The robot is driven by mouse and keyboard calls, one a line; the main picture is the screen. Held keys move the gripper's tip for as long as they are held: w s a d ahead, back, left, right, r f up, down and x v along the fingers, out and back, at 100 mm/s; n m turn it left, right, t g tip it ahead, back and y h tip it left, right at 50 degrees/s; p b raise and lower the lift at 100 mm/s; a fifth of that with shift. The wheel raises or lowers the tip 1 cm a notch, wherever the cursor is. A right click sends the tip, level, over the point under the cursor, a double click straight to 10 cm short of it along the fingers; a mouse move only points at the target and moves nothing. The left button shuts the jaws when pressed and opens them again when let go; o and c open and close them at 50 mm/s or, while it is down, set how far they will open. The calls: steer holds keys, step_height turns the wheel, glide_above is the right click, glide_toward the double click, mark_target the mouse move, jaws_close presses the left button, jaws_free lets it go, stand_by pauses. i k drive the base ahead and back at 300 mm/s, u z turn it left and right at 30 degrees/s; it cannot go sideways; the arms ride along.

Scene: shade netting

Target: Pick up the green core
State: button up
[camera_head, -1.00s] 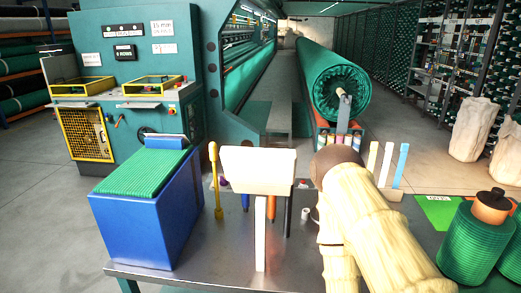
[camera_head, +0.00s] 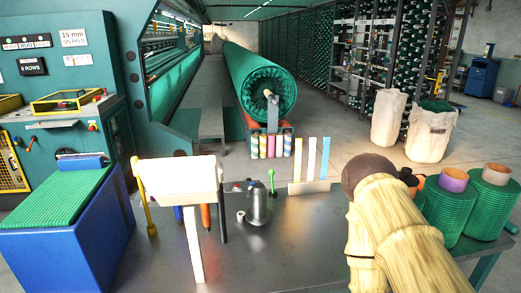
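I cannot make out a thing that is plainly a green core. At the right of the head view, several rolls of green netting (camera_head: 452,212) stand upright on the metal table. Coloured cores stick out of their tops: a purple core (camera_head: 453,179), a pinkish-red core (camera_head: 497,174) and an orange-brown core partly hidden behind my arm. My tan, ridged arm with a brown joint rises in front of the table at the right and hides part of the tabletop. My gripper is not in view.
A blue box with green netting on top (camera_head: 60,215) stands left. On the metal table (camera_head: 300,245) are a white block on a post (camera_head: 178,176), a grey cylinder (camera_head: 257,204), a small green-topped item (camera_head: 271,183) and upright strips (camera_head: 311,160). The table's front middle is clear.

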mark_target(255, 138)
steer(key=k, duration=0.5)
steer(key=u, duration=2.1)
steer(key=i, duration=4.55)
steer(key=z, duration=2.15)
